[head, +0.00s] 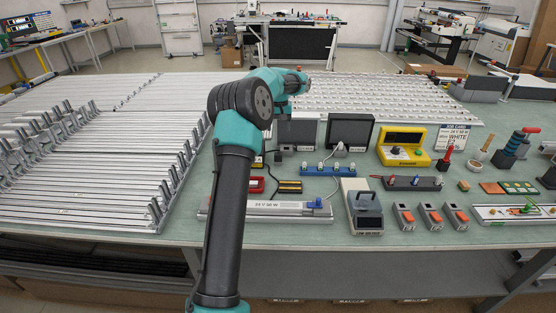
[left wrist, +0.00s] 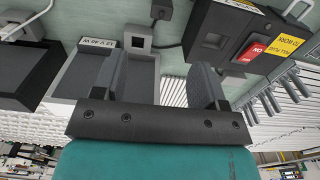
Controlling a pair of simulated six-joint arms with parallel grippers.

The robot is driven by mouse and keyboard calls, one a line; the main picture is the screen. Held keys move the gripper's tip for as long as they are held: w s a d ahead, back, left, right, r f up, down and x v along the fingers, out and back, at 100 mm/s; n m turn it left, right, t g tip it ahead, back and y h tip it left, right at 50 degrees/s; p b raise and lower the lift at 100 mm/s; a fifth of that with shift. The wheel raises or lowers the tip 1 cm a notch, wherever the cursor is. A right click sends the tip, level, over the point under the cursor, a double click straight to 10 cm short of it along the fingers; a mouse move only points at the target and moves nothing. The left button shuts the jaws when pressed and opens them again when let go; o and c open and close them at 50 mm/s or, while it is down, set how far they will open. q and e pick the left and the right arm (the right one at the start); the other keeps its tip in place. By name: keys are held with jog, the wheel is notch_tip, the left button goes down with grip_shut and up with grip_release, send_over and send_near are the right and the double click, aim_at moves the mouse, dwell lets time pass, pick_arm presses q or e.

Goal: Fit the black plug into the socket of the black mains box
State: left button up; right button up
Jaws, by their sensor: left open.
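The black mains box (left wrist: 238,35) is at the upper right of the left wrist view, with a red switch, a yellow label and a dark square recess. A small black plug-like piece (left wrist: 160,9) with a cable is at the top of that view. A grey block with a dark square hole (left wrist: 138,38) lies just beyond my fingers. My left gripper (left wrist: 162,72) is open, with nothing visible between its two fingers. In the head view my left arm crosses the bench and hides part of the area behind it. My right gripper is not in view.
A grey device with a white label (left wrist: 98,43) is beside the left finger in the wrist view. On the bench are a grey lamp box (head: 364,212), a blue strip (head: 328,170) and a yellow instrument (head: 402,145). Metal rails (head: 90,190) cover the left side.

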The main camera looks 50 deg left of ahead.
aim_at(278, 153)
pick_arm(q)
notch_tip(278, 153, down, 9)
dwell(0.3)
jog(key=shift+s+f, duration=0.15)
jog(key=shift+f, duration=2.5)
jog(key=c, duration=1)
jog(key=shift+r, duration=0.2)
